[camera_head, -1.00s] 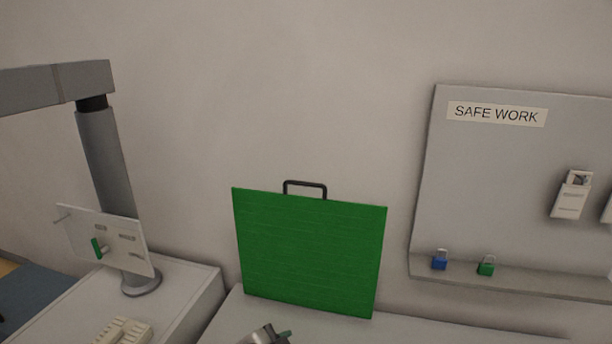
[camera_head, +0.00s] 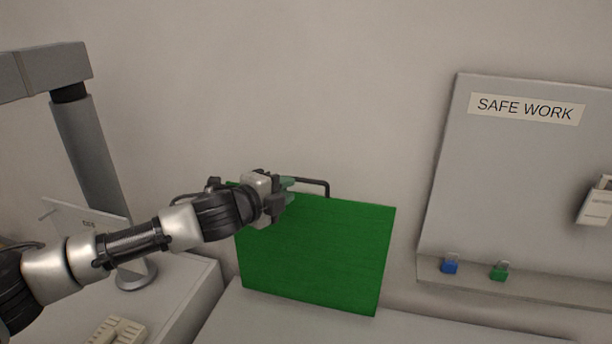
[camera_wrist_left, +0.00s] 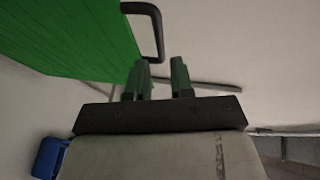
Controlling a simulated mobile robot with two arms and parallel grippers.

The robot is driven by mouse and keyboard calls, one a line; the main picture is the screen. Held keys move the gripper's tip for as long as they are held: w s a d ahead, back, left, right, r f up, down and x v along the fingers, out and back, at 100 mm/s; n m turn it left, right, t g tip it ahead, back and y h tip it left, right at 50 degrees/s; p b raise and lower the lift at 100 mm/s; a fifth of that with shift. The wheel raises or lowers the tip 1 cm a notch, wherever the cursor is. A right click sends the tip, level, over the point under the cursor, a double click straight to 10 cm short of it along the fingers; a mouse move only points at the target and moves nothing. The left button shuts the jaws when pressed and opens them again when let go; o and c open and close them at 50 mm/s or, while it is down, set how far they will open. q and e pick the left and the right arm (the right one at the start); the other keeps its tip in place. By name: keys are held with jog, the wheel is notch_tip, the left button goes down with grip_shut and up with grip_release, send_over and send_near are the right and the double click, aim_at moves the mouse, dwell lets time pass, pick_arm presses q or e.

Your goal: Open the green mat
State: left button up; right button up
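The green mat (camera_head: 325,255) stands folded and upright against the wall on the white counter. A black handle (camera_head: 318,182) sticks up from its top edge. My left gripper (camera_head: 289,190) is at the left end of the handle, just above the mat's top edge. In the left wrist view, the two green fingers (camera_wrist_left: 161,70) are apart, with the handle (camera_wrist_left: 157,25) just beyond the tips. Nothing is visibly held, and I cannot tell whether the fingers touch the handle. The mat (camera_wrist_left: 75,35) fills the upper left there. My right gripper is not in view.
A grey "SAFE WORK" board (camera_head: 500,170) hangs on the right, with a blue padlock (camera_head: 450,264) and a green padlock (camera_head: 499,271) on its ledge. A tilted panel (camera_head: 85,225) on a grey post is at left, partly behind my left arm. A blue object (camera_wrist_left: 48,158) shows in the wrist view.

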aim_at(304, 182)
pick_arm(q)
jog(key=p+x, duration=0.2)
jog(key=x, duration=0.5)
jog(key=shift+w+d, duration=0.15)
jog(key=shift+f, duration=0.1)
grip_shut()
